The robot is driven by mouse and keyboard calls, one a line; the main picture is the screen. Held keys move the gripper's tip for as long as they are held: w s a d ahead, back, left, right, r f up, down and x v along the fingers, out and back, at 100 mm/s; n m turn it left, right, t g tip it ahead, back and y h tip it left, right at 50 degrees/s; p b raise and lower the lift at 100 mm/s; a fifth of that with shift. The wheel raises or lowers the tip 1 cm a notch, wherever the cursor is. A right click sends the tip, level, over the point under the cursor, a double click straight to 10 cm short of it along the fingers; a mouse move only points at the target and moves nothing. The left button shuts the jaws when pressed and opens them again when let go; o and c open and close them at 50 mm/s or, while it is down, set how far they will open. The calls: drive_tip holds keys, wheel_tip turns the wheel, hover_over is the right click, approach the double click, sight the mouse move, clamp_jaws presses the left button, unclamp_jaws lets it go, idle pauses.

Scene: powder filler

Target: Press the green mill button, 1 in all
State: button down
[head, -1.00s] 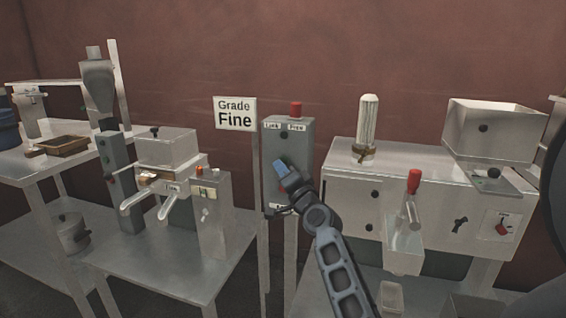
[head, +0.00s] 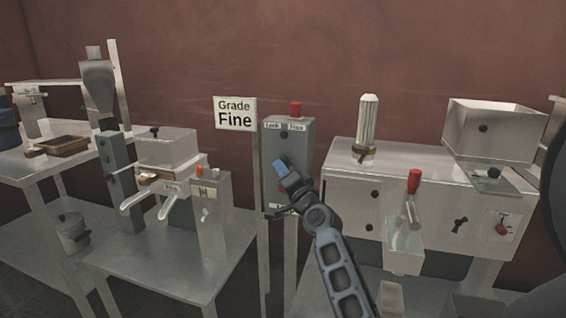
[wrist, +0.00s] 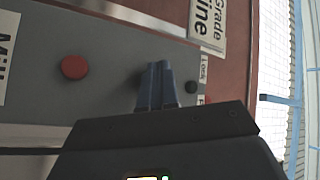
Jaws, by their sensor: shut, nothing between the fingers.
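The grey mill control box (head: 303,150) stands on a post beside the "Grade Fine" sign. A small patch of green, likely the green button (head: 287,158), shows at the edge of my gripper (head: 279,167) in the head view. My gripper is shut and empty, its blue fingertips at the box's front face. I cannot tell whether they touch the button. In the wrist view the fingers (wrist: 158,82) point at the grey panel and hide what lies behind them. A red button (wrist: 74,67) is to their left, near the "Mill" label (wrist: 6,50).
A small dark knob (wrist: 191,87) sits right of the fingers in the wrist view, beside the "Lock" label. A red cap (head: 295,108) tops the box. A bench with a machine (head: 165,150) stands left, a steel cabinet (head: 350,195) right.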

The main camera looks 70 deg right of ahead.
drive_tip(key=shift+d+b, duration=0.3)
drive_tip(key=shift+d, duration=0.1)
drive_tip(key=shift+d+b, duration=0.35)
drive_tip(key=shift+d, duration=0.1)
idle(0.8)
drive_tip(key=shift+a, duration=0.1)
drive_tip(key=shift+a+p, duration=0.4)
drive_tip(key=shift+a, duration=0.35)
drive_tip(key=shift+s+a+p, duration=0.2)
drive_tip(key=shift+a+p, duration=1.05)
drive_tip(key=shift+a, duration=1.25)
